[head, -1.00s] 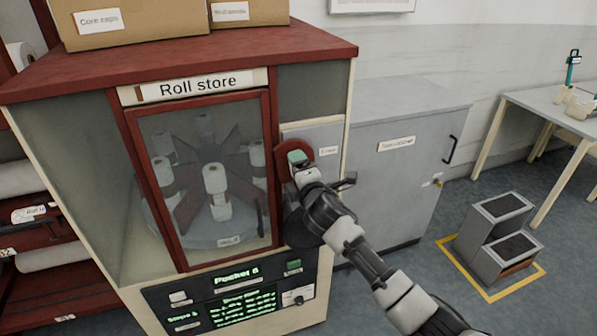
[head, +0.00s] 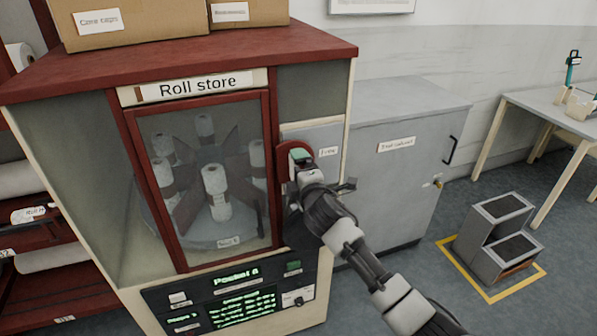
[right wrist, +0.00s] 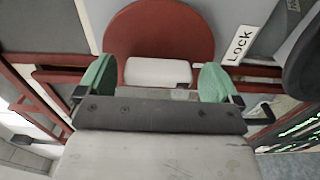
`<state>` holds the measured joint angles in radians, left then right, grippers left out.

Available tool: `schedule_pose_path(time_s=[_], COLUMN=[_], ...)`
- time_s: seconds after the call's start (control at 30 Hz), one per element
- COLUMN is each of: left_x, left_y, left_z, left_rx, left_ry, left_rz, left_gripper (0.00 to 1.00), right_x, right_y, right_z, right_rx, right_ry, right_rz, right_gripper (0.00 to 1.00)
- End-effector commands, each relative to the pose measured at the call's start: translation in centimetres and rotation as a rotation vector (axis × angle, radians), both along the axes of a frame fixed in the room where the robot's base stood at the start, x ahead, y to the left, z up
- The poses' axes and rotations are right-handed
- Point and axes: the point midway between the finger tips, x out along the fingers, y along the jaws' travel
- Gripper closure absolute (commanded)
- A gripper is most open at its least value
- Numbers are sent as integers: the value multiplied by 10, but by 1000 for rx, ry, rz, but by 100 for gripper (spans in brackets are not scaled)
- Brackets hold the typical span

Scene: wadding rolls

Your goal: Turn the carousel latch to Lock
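The carousel latch is a red disc (right wrist: 158,30) with a pale block-shaped grip (right wrist: 158,72) on it. It is on the grey panel right of the Roll store door, and the disc's edge shows in the head view (head: 284,160). A "Lock" label (right wrist: 240,45) is beside the disc in the right wrist view. My right gripper (right wrist: 156,82) has green fingertips on either side of the pale grip. Narrow gaps show between fingers and grip, so it looks open around it. In the head view my right gripper (head: 299,158) covers much of the latch. My left gripper is not in view.
The Roll store door (head: 205,180) has a glass pane with white rolls on the carousel behind it. A control panel (head: 235,300) is below. A grey cabinet (head: 400,190) stands to the right, with a grey step stool (head: 497,235) on the floor beyond it.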

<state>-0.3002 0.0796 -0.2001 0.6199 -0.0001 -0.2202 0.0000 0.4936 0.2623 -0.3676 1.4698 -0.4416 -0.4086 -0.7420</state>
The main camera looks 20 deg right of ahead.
Motion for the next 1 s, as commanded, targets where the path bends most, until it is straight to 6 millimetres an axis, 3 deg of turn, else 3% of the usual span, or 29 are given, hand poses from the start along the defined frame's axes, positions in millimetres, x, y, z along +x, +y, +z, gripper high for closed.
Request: schedule_pose_path(time_s=[0.37,0.8,1.0], left_x=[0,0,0], left_y=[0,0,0], left_z=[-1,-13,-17], left_rx=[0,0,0], left_ry=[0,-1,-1], left_rz=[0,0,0], left_gripper=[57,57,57], right_x=[-6,-78,-102], right_y=[-1,-3,-4], right_z=[0,-2,-1], right_rx=[-4,-3,-2], right_ry=[-1,0,-1], right_rz=[0,1,0], right_gripper=[0,0,0])
